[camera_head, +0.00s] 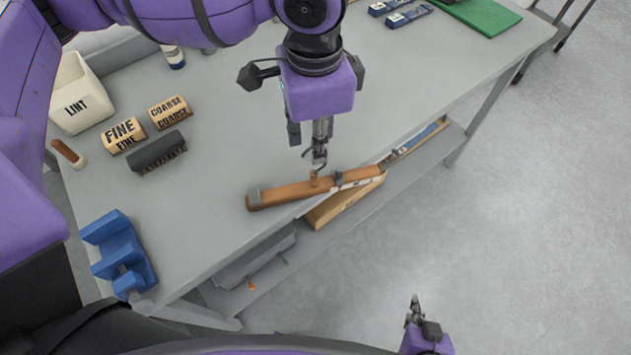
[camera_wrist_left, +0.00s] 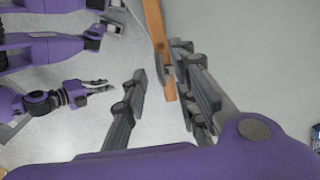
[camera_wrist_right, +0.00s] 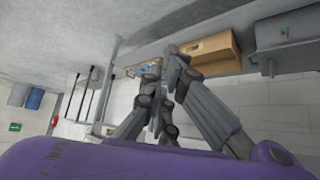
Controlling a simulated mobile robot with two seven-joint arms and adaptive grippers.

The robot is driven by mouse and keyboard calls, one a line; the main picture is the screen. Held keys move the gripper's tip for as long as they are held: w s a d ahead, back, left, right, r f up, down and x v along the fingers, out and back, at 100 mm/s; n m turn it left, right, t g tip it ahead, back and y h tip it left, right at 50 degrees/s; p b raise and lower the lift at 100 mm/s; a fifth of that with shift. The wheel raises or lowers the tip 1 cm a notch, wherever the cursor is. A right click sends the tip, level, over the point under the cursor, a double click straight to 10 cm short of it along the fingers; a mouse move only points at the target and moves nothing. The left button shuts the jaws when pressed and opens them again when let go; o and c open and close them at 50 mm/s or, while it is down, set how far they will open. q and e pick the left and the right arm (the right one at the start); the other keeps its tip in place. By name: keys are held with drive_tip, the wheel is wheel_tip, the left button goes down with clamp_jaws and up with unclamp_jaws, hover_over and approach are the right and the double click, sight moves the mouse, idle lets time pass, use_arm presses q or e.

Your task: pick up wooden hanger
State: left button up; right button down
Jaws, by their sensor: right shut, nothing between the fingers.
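The wooden hanger appears to be the brown wooden bar (camera_head: 285,194) along the front edge of the grey workbench, with a grey end piece, a pale band and a short wooden peg on top. In the left wrist view the brown wood (camera_wrist_left: 153,22) enters from the top, its peg near the right-hand finger. My left gripper (camera_head: 316,158) is directly above the bar, around or just beside the peg; its fingers (camera_wrist_left: 158,68) are spread apart. Contact with the wood is unclear. My right gripper (camera_head: 414,305) is shut and empty, low in front of the bench; it also shows in the right wrist view (camera_wrist_right: 163,64).
The workbench (camera_head: 215,215) holds a white LINT bin (camera_head: 78,95), FINE (camera_head: 123,136) and COARSE (camera_head: 170,112) blocks, a dark brush (camera_head: 157,151) and a blue holder (camera_head: 120,253). Under it, a lower shelf (camera_head: 405,169) bears a wooden box (camera_head: 345,200). The floor at right is clear.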

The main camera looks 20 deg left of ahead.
use_arm(q)
drive_tip(key=shift+s+a+f, duration=0.1)
drive_tip(key=shift+f, duration=0.8)
drive_tip(key=shift+c, duration=0.2)
